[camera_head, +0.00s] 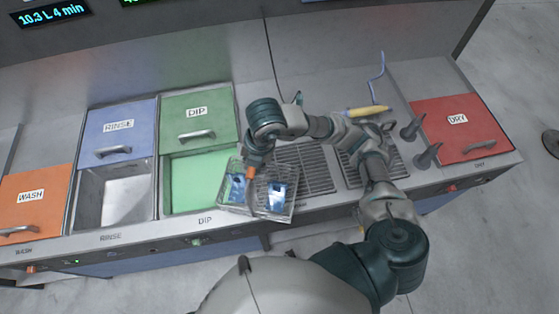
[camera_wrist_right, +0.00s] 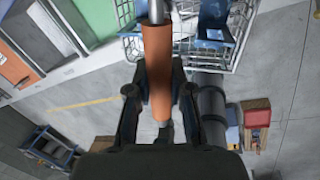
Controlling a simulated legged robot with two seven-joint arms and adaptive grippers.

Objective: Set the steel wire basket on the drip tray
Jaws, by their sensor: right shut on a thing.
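The steel wire basket (camera_head: 283,211) holds blue pieces and hangs at the right side of the open green DIP basin, overlapping the left end of the slatted drip tray (camera_head: 312,168). My right gripper (camera_head: 252,168) is shut on the basket's orange handle. In the right wrist view the orange handle (camera_wrist_right: 157,60) stands between the fingers of my right gripper (camera_wrist_right: 158,92), with part of the wire basket (camera_wrist_right: 185,50) beyond. Whether the basket touches the tray or the basin's rim cannot be told. My left gripper is not in view.
The DIP lid (camera_head: 200,118) and RINSE lid (camera_head: 120,132) are slid back behind their basins. The WASH (camera_head: 35,200) and red DRY (camera_head: 458,132) lids are shut. A second grate (camera_head: 385,165), a yellow tool (camera_head: 366,111) and dark upright pegs (camera_head: 428,155) lie right.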

